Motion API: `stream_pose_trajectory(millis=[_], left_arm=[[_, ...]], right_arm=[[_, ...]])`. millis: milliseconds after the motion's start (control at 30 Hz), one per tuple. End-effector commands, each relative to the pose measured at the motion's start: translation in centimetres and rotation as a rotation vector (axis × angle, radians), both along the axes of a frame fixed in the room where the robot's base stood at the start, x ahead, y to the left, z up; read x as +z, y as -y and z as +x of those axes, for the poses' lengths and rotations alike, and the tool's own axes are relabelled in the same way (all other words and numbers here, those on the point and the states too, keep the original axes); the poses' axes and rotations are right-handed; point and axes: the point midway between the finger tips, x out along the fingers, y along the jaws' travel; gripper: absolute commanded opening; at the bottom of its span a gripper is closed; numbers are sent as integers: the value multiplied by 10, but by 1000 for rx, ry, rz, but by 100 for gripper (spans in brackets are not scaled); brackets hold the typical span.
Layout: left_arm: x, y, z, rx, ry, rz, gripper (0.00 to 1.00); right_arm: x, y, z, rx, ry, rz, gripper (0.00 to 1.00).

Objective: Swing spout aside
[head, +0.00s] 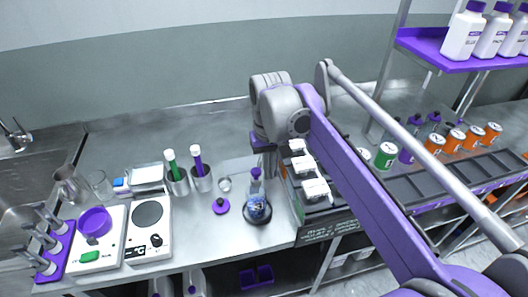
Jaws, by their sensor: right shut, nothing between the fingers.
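The only spout I can make out is on the metal tap (15,136) at the far left, by the sink. My right gripper (268,168) is far from it, at the middle of the bench. It points down, shut and empty, just behind a small flask of dark blue contents (257,210) with a purple top. I cannot tell whether the fingers touch anything there. My right arm crosses the right half of the view and hides part of the bench behind it. My left gripper is not in view.
A hotplate (149,222), a scale with a purple bowl (96,222) and two cups with green and purple tubes (202,180) stand left of the flask. Bottles and orange jars (454,138) stand right. The bench's back is clear.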

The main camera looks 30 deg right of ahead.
Motion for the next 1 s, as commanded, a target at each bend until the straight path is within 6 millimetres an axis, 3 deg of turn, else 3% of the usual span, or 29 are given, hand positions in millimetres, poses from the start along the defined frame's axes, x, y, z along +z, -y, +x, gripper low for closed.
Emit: stream_pose_trajectory(millis=[433,1000], left_arm=[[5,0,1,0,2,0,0],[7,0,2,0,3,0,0]], right_arm=[[0,-18,13,2,0,1,0],[0,-24,18,1,0,0,0]])
